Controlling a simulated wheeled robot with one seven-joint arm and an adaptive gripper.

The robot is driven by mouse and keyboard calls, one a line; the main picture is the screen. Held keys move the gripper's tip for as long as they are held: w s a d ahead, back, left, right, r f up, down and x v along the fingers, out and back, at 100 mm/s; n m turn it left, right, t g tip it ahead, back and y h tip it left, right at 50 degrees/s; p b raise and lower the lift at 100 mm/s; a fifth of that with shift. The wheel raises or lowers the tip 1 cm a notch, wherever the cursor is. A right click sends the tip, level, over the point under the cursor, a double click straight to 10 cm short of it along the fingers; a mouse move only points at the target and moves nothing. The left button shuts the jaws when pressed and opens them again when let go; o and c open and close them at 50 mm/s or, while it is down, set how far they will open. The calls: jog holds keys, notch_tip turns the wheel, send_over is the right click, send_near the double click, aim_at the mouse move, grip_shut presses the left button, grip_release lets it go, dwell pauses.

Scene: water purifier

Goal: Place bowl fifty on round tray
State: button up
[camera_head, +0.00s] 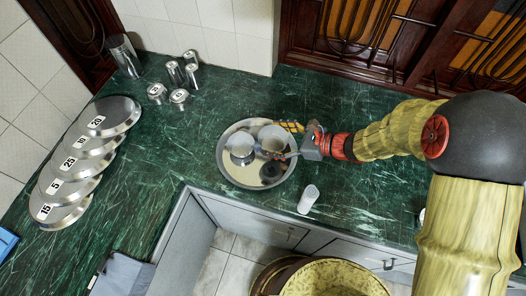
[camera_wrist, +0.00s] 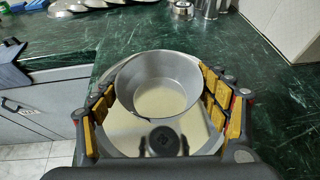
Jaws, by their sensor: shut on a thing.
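The round tray (camera_head: 230,173) lies on the green counter, metal-rimmed with a pale inside. A plain metal bowl (camera_head: 270,136) is at the tray's right side, inside its outline. My gripper (camera_head: 284,141) reaches in from the right and is shut on this bowl, with fingers on both sides. In the wrist view the bowl (camera_wrist: 160,85) is upright and looks empty between the yellow-padded fingers. Whether its base touches the tray is unclear. No number shows on it. A second metal vessel (camera_head: 241,148) stands on the left half of the tray.
A dark round piece (camera_head: 271,173) shows at the tray's front. A translucent cup (camera_head: 308,197) stands near the counter edge. Numbered lids (camera_head: 63,189) lie overlapped at left. Canisters (camera_head: 175,74) and a glass (camera_head: 125,55) stand by the wall. The counter is clear between lids and tray.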

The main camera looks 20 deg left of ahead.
notch_tip(320, 180, down, 9)
jog(key=b, duration=0.2)
jog(key=shift+f+b, duration=0.2)
jog(key=shift+b, duration=0.15)
jog(key=shift+f, duration=0.1)
jog(key=o, duration=1.2)
jog(key=shift+c, duration=0.2)
jog(key=shift+d+r, duration=0.15)
jog(key=shift+r, duration=0.05)
jog(key=p+v, duration=0.3)
jog(key=v, duration=0.8)
jog(key=shift+d+r, duration=0.1)
jog(key=shift+d, duration=0.25)
